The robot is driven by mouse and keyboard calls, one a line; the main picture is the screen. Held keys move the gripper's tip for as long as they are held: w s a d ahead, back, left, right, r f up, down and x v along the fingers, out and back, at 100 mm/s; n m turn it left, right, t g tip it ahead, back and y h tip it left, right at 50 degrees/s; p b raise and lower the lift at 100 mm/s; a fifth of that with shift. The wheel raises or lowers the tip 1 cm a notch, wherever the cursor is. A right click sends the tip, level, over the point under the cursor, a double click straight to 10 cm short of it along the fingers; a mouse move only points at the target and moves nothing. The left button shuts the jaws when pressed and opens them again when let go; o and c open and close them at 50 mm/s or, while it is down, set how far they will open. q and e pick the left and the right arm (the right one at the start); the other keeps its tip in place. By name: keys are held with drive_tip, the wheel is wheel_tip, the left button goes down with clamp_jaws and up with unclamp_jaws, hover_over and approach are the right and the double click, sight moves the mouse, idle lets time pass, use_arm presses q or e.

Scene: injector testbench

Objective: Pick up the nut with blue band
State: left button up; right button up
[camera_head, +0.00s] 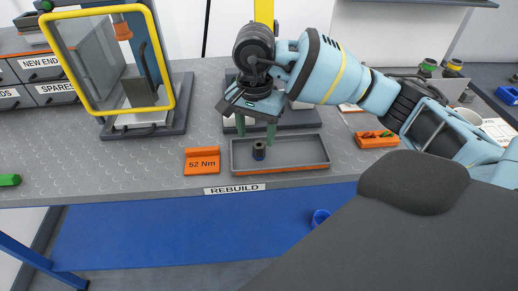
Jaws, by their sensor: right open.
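The nut with blue band (259,150) is a small dark cylinder with a blue band low on its side. It stands upright in the left part of the shallow grey tray (300,168) on the bench. My right gripper (256,132) points down above the tray, with its two greenish fingers apart. The fingertips are close above the nut, one to each side in the picture. I cannot tell the exact height gap. Nothing shows between the fingers. My left gripper is not in view.
An orange "52 Nm" sign (202,161) stands left of the tray. A yellow-framed guard (165,60) stands at the back left. An orange bin (376,138) sits to the right. A "REBUILD" label (234,189) is on the bench's front edge. The bench front left is mostly clear.

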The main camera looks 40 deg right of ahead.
sight(259, 144)
drive_tip(key=f, duration=0.2)
drive_tip(key=d+f, duration=0.1)
drive_tip(key=f, duration=0.1)
drive_tip(key=shift+f, duration=0.65)
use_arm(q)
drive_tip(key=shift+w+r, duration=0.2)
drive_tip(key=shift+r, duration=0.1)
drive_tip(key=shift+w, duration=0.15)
use_arm(e)
drive_tip(key=c, duration=1)
drive_tip(key=shift+r, duration=0.15)
drive_tip(key=shift+c, duration=0.2)
